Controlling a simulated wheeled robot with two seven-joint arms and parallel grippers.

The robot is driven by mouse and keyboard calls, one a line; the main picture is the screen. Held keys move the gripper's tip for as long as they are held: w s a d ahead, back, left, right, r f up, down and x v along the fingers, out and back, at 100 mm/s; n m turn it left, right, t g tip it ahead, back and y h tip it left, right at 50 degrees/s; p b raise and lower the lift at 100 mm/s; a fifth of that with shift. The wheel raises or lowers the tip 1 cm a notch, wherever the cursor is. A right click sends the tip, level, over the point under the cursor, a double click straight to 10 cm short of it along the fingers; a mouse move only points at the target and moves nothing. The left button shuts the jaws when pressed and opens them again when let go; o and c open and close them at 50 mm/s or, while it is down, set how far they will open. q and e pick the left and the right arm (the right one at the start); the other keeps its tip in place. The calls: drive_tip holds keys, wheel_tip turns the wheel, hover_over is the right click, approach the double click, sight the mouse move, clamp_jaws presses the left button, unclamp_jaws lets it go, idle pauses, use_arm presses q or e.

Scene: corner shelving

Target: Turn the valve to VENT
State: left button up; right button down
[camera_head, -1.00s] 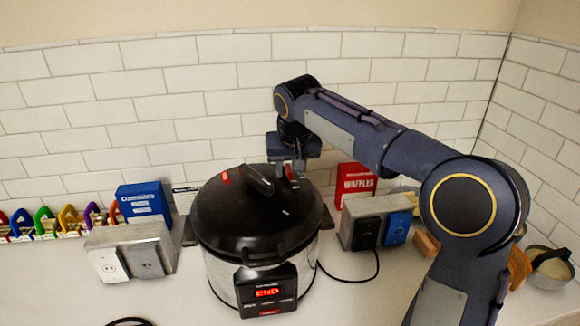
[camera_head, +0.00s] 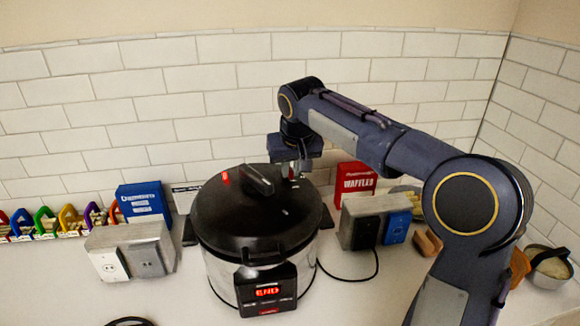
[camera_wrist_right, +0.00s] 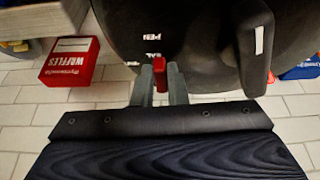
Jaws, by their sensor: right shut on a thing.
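A black-lidded pressure cooker (camera_head: 255,215) stands on the counter, its red display reading END. Its small red valve (camera_wrist_right: 160,75) is at the back of the lid, beside white lettering that I cannot fully read. My right gripper (camera_head: 295,169) reaches down from above at the lid's back edge. In the right wrist view its two grey fingers (camera_wrist_right: 162,88) stand either side of the red valve and are shut on it. In the head view the valve is mostly hidden by the fingers. My left gripper is not in view.
A black lid handle (camera_head: 257,180) rises just left of the gripper. A red waffles box (camera_head: 355,181) and a grey outlet box (camera_head: 365,217) stand to the right, a blue box (camera_head: 144,202) to the left. A black cord lies on the counter. The tiled wall is close behind.

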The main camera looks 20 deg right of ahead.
drive_tip(key=n+p, duration=0.1)
drive_tip(key=d+n+y+p, duration=0.1)
drive_tip(key=n, duration=0.1)
drive_tip(key=d+n+y+p, duration=0.1)
drive_tip(key=n, duration=0.1)
drive_tip(key=shift+r, duration=0.15)
drive_tip(key=shift+w+d+n+g+y+p, duration=0.25)
drive_tip(key=shift+n+y+p, duration=0.15)
drive_tip(key=shift+n, duration=0.6)
drive_tip(key=shift+w+d+n+g+y+p, duration=0.1)
drive_tip(key=shift+d+n+g+y+p, duration=0.2)
drive_tip(key=shift+n, duration=0.7)
drive_tip(key=shift+a, duration=0.1)
drive_tip(key=c, duration=1.4)
unclamp_jaws()
drive_tip(key=shift+c, duration=0.2)
drive_tip(key=v, duration=0.7)
drive_tip(key=shift+s+r+b, duration=0.15)
drive_tip(key=shift+r+b, duration=0.1)
drive_tip(key=shift+b, duration=0.15)
